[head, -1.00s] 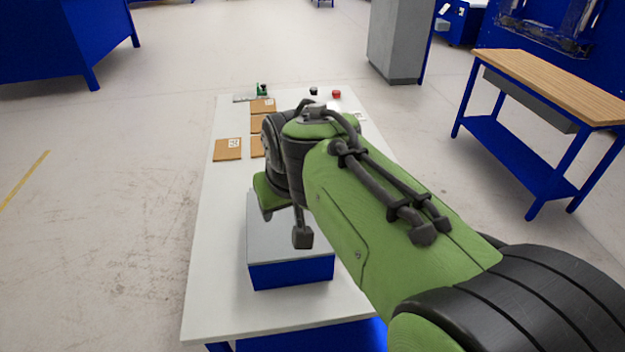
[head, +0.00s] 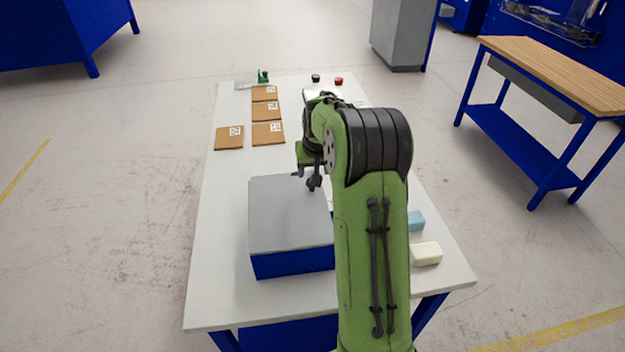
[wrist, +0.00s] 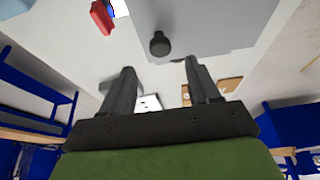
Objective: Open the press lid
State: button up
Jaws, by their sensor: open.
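The press is a blue box with a flat grey lid (head: 288,212) near the middle of the white table; the lid lies flat on it, shut. In the wrist view the lid (wrist: 225,22) fills the upper part, with a dark round knob (wrist: 160,45) near its edge. My gripper (wrist: 159,68) is open and empty, its two dark fingers spread to either side below the knob in the picture, apart from it. In the head view my gripper (head: 312,181) hangs by the lid's far right part; my arm hides the lid's right side.
A blue block (head: 416,221) and a cream block (head: 426,254) lie right of my arm. A red block (wrist: 102,18) shows in the wrist view. Several brown tiles (head: 267,133) lie farther back. A black button (head: 316,78) and red button (head: 339,81) stand at the far edge. The left strip is clear.

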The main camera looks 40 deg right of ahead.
jog(key=x, duration=0.6)
jog(key=shift+w+f, duration=0.1)
jog(key=shift+f, duration=0.15)
grip_shut()
